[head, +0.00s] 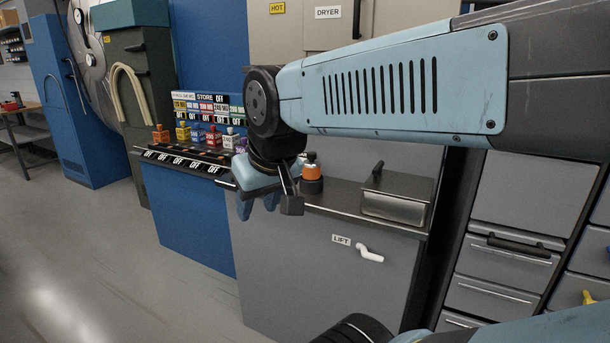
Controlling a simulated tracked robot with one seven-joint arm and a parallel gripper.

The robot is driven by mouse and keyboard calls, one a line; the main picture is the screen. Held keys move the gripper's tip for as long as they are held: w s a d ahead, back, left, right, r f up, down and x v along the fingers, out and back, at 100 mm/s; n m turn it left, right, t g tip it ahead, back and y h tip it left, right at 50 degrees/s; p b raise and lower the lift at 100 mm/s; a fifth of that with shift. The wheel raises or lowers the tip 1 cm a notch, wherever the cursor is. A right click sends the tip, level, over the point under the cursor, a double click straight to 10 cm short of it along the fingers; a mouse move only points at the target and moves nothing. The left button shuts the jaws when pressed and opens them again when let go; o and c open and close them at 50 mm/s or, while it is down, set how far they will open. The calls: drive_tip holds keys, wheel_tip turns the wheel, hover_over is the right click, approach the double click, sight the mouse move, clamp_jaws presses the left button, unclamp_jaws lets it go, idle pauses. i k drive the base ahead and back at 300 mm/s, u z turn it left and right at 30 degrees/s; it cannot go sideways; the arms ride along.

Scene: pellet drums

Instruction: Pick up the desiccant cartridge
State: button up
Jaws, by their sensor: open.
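An orange cylinder with a dark base and a black knob on top, which looks like the desiccant cartridge (312,171), stands upright on the dark counter (345,198). My gripper (268,200) hangs from the arm just left of the cartridge, at the counter's front edge, and points downward. It is open, and nothing shows between its fingers. The gripper and wrist overlap part of the counter. I cannot tell the exact gap between gripper and cartridge.
A row of coloured containers (197,136) stands on a ledge at the left, before a board marked STORE. A metal box (395,207) with a handle sits right of the cartridge. Below is a grey panel marked LIFT (330,280) with a white handle. Floor at left is clear.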

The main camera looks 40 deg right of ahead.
sight(311, 170)
drive_tip(key=z, duration=0.85)
drive_tip(key=i, duration=0.6)
drive_tip(key=k, duration=0.6)
drive_tip(key=z, duration=0.05)
